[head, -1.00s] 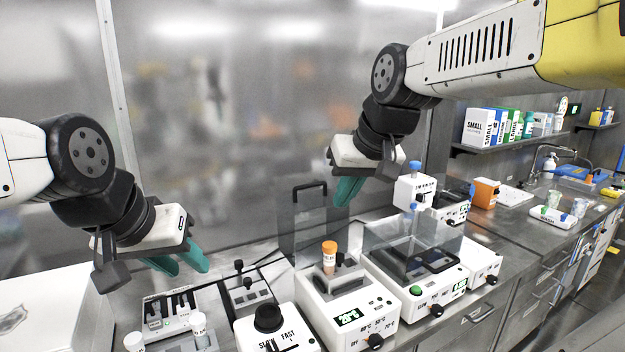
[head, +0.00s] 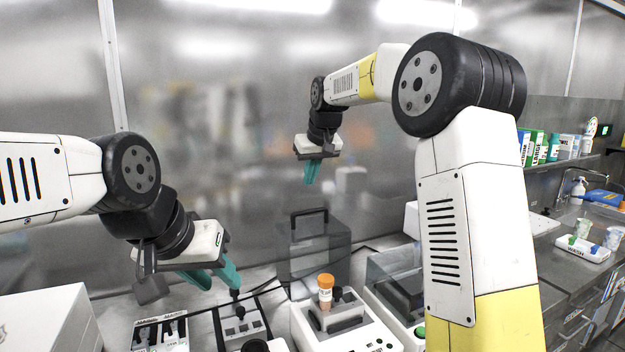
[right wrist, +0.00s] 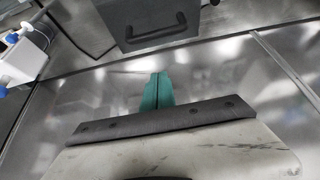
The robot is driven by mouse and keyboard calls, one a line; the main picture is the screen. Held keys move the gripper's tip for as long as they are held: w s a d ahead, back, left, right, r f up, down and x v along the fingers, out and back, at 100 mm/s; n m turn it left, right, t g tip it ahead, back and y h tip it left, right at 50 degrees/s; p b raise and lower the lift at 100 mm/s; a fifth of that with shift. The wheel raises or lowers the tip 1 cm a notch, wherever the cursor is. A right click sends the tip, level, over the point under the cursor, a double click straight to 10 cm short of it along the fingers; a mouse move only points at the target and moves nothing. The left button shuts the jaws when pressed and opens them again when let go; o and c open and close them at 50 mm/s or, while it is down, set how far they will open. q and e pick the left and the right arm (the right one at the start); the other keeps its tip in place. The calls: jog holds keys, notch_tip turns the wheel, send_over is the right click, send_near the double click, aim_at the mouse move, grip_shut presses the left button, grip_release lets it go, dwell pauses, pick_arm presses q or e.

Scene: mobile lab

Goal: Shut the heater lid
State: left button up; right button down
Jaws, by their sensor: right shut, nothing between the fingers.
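The heater (head: 345,338) is a white box at the bottom middle of the head view, with an orange-capped tube (head: 325,290) standing in its block. Its lid (head: 318,262) is a dark see-through cover with a black handle (head: 309,213), standing upright and open at the heater's back. The lid (right wrist: 185,22) also shows at the top of the right wrist view. My right gripper (head: 311,181) is shut and empty, above the lid and apart from it. Its green fingers sit together in the right wrist view (right wrist: 157,80).
A device with a clear cover (head: 395,275) stands right of the heater, partly hidden by my right arm. A tube rack (head: 160,330) and a grey device (head: 240,325) lie to the left. A steel wall (head: 240,150) rises behind the bench.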

send_over(311, 223)
jog(key=w+a, duration=0.2)
jog(key=w, duration=0.2)
jog(key=f, duration=0.6)
jog(key=shift+s+d+f, duration=0.1)
jog(key=shift+d+f, duration=0.1)
jog(key=shift+f, duration=0.2)
jog(key=shift+s+d, duration=0.3)
jog(key=shift+s, duration=0.35)
jog(key=shift+s+d, duration=0.25)
jog(key=shift+s, duration=0.35)
jog(key=shift+s+d+f, duration=0.15)
jog(key=shift+s+d, duration=0.1)
jog(key=shift+s, duration=0.4)
